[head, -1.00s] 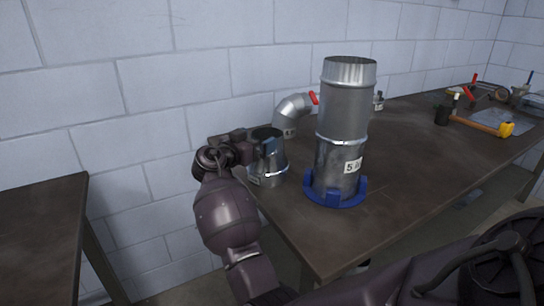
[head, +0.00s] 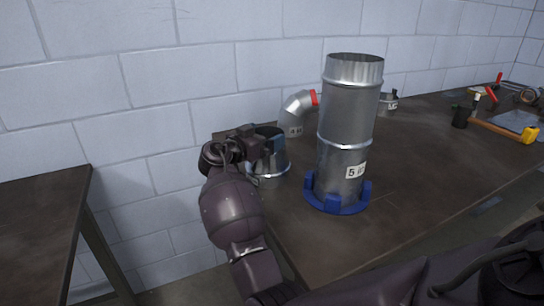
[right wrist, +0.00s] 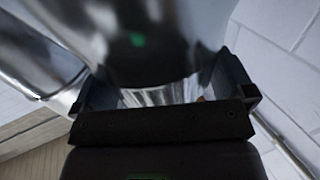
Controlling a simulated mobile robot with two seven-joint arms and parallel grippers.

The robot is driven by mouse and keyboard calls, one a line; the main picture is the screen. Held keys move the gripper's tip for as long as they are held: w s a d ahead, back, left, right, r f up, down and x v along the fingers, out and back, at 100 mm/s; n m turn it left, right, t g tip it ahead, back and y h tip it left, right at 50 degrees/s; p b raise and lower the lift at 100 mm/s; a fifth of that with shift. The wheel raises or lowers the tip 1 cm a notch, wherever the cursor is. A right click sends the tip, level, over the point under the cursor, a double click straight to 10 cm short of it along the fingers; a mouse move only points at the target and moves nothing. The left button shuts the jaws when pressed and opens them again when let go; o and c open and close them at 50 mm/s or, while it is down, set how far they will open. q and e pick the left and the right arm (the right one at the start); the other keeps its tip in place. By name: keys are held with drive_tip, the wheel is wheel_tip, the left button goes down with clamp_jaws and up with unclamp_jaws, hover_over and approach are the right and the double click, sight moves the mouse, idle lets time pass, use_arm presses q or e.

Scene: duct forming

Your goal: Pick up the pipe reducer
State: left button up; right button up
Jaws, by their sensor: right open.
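The pipe reducer (head: 270,164) is a shiny silver metal piece, wider at its base, standing upright near the table's left end. My right gripper (head: 268,138) is at its upper part, reaching in from the left, and hides much of its top and left side. In the right wrist view, the reducer's curved metal wall (right wrist: 150,45) fills the space between the open fingers of my right gripper (right wrist: 165,88). I cannot tell whether the fingers touch it. My left gripper is not in view.
A tall silver duct (head: 347,125) in a blue ring base (head: 338,197) stands close right of the reducer. A silver elbow (head: 296,112) is behind. A yellow-ended hammer (head: 505,130) lies at far right. Another table (head: 38,225) is at left, beyond a gap.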

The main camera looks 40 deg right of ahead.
drive_tip(key=c, duration=1.2)
drive_tip(key=shift+o, duration=0.2)
